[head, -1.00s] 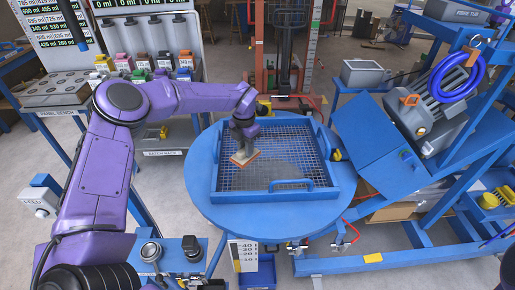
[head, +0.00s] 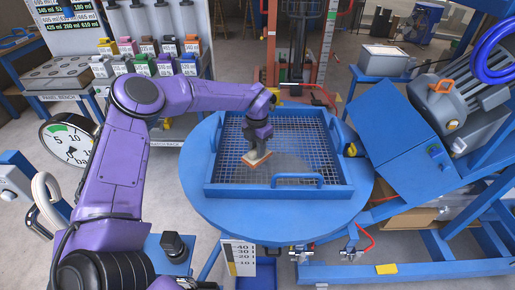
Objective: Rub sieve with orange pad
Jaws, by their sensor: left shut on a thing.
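The sieve (head: 306,153) is a square wire mesh in a blue frame with blue handles, lying on a round blue table (head: 228,204). My left gripper (head: 257,150) is over the left-middle part of the mesh, pointing down. It is shut on the orange pad (head: 256,159), a small block with a pale top and orange edge. The pad is at the mesh; whether it touches the wires cannot be told. My right gripper is not in view.
A blue stand with a grey motor (head: 447,105) is to the right of the round table. A rack with several coloured small containers (head: 165,66) is at the back left. A pressure gauge (head: 68,141) shows at the left. Most of the mesh is clear.

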